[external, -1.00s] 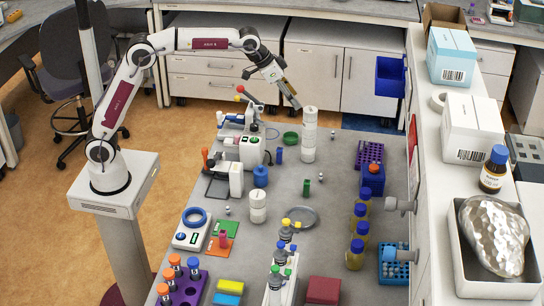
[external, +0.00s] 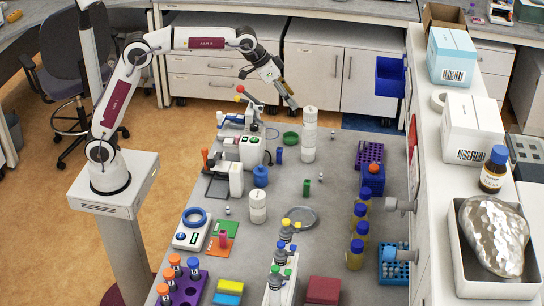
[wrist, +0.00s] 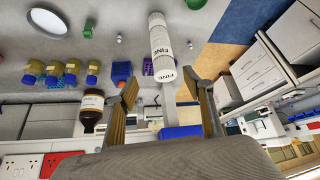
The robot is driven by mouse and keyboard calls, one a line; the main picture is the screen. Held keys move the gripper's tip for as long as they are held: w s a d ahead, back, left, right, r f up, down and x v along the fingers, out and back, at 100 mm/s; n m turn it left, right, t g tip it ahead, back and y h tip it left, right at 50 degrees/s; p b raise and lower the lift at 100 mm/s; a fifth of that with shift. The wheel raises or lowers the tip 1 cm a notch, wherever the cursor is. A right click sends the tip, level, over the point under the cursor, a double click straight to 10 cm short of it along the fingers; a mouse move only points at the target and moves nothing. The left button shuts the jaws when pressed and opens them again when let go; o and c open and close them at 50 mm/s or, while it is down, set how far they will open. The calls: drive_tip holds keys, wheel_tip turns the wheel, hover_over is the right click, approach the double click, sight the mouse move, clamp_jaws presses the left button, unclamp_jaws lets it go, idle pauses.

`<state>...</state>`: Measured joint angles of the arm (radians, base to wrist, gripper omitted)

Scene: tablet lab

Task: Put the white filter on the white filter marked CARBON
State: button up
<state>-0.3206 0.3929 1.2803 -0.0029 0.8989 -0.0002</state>
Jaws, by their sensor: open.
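A tall stack of white cylindrical filters (external: 309,142) stands upright towards the back of the grey table. A shorter white stack (external: 258,214) stands nearer the front, left of a round metal dish. I cannot read the word CARBON on either stack. My gripper (external: 292,100) is open and empty, above and just left of the tall stack's top. In the wrist view its two fingers (wrist: 165,108) are spread apart, with the tall stack beyond them.
A blue bottle (external: 260,177) and white lab instruments (external: 250,152) stand left of the tall stack. A purple rack (external: 369,154) and yellow bottles (external: 358,230) line the right side. The metal dish (external: 303,218) lies mid-table.

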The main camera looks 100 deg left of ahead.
drive_tip(key=s+d+r+m+h, duration=0.1)
drive_tip(key=s+d, duration=0.6)
drive_tip(key=s, duration=0.3)
drive_tip(key=s+d+r+m, duration=0.1)
drive_tip(key=s+d+r, duration=0.1)
drive_tip(key=s+d, duration=0.65)
drive_tip(key=s+d+f, duration=0.1)
drive_tip(key=s+f, duration=0.2)
drive_tip(key=s, duration=0.4)
drive_tip(key=s+d+f+m, duration=0.1)
drive_tip(key=s+d+f, duration=0.1)
drive_tip(key=s, duration=0.6)
drive_tip(key=s+d+f+h, duration=0.1)
drive_tip(key=s+d+f, duration=0.1)
drive_tip(key=s+f, duration=0.3)
drive_tip(key=s, duration=0.2)
drive_tip(key=shift+s+d+m+g, duration=0.25)
drive_tip(key=shift+s+m+g, duration=0.05)
drive_tip(key=shift+f, duration=0.1)
idle(3.5)
